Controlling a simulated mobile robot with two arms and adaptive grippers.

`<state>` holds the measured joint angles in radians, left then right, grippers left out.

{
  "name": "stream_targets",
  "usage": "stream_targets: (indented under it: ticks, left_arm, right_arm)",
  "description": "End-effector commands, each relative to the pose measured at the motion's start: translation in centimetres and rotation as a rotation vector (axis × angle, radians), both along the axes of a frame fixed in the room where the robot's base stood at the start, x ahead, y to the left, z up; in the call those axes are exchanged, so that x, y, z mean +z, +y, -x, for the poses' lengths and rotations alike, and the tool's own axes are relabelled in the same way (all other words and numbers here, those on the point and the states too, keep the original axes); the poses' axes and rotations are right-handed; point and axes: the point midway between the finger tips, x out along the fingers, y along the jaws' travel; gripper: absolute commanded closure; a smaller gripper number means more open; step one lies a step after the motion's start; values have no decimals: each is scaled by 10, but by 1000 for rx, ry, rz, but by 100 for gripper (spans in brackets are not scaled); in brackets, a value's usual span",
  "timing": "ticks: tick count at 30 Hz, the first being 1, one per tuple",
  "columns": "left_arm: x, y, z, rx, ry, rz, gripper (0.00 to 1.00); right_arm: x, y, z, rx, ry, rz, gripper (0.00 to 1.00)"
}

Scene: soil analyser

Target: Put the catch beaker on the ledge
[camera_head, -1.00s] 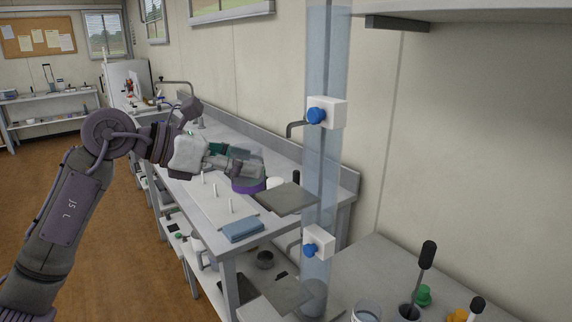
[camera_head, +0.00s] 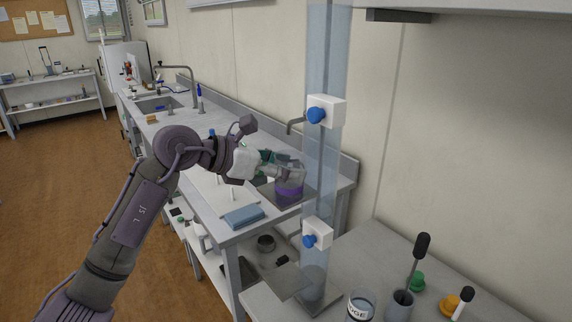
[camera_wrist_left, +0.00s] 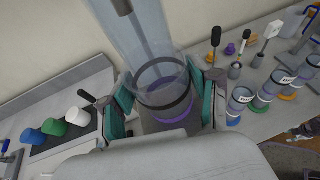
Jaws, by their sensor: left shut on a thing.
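The catch beaker (camera_head: 289,190) is a clear beaker with a purple band, and it also shows in the left wrist view (camera_wrist_left: 166,88). My left gripper (camera_head: 285,167) is shut on it, with its green-padded fingers on either side of the beaker in the left wrist view (camera_wrist_left: 165,100). The beaker is upright over the ledge (camera_head: 266,191), a dark grey plate beside the clear column (camera_head: 322,160). The beaker hides part of the ledge. I cannot tell whether its base touches the plate. My right gripper is out of view.
A tap (camera_head: 294,126) juts from the column above the beaker. A second, lower plate (camera_head: 274,281) sits by the column's foot. A blue folded cloth (camera_head: 243,215) lies on the bench to the left. Labelled beakers (camera_wrist_left: 240,97) and tools stand on the right-hand bench.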

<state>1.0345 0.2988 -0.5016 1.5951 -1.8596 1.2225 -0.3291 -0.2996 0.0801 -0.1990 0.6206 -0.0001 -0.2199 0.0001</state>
Motion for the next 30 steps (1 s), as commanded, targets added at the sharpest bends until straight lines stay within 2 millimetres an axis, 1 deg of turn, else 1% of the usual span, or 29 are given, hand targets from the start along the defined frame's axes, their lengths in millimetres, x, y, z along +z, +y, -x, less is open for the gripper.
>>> stream_targets:
  ticks: [3,4,8,16,19,20,23,30]
  left_arm:
    - [-4,0,0,0,0,0,79]
    - [-3,0,0,0,0,-1,35]
    - [-3,0,0,0,0,-1,14]
    - [-2,0,0,0,0,-1,14]
    - [2,0,0,0,0,0,14]
    - [1,2,0,1,0,0,14]
    - [4,14,5,3,-2,-2,14]
    - [23,57,25,4,-3,-2,14]
  right_arm:
    - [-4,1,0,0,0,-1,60]
    - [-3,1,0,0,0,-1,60]
    - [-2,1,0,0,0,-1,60]
    - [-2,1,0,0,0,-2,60]
    - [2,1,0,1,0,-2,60]
    - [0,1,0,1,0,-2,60]
    - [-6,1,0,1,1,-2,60]
    - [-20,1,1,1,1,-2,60]
